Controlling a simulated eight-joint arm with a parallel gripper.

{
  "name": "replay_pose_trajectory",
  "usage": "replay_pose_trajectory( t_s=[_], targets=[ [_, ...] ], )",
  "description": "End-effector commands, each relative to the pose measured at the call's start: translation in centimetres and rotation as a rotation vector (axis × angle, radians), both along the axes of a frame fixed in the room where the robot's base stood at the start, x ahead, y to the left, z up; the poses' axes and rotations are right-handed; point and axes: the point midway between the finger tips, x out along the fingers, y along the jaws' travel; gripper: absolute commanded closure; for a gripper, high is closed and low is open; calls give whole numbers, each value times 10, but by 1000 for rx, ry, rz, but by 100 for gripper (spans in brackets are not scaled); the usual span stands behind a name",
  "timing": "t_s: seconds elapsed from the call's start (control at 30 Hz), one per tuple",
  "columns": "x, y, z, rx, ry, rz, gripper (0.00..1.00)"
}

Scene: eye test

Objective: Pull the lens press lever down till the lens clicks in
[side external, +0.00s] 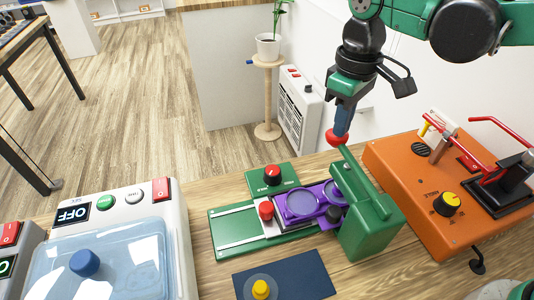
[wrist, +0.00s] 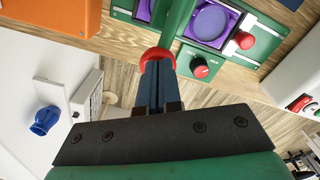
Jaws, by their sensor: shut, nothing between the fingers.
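The lens press (side external: 368,232) is a green block at the right end of a green rail base. Its green lever (side external: 360,177) slants up and left to a red ball knob (side external: 336,138); the lever (wrist: 180,22) and knob (wrist: 157,54) also show in the wrist view. A purple slide (side external: 282,207) with round ring seats lies on the rail, its right end by the press. My gripper (side external: 342,124) points down at the knob with its blue fingers (wrist: 156,88) shut. The fingertips overlap the knob in view; I cannot tell if they touch it. No separate lens is clear.
A green box with a red dial (side external: 272,175) stands behind the rail. An orange machine (side external: 400,178) stands right of the press, a white machine with a clear blue lid (side external: 110,262) at left. A dark blue pad with a yellow knob (side external: 261,289) lies in front.

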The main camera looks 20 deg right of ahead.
Motion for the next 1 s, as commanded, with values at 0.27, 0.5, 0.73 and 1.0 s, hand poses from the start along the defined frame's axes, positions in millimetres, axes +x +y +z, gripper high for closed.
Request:
replay_pose_trajectory(
  t_s=[0.27, 0.5, 0.73, 1.0],
  targets=[
    [0, 0, 19, 0, 0, 0, 100],
    [0, 0, 35, 0, 0, 0, 100],
    [0, 0, 50, 0, 0, 0, 100],
    [0, 0, 68, 0, 0, 0, 100]
  ],
)
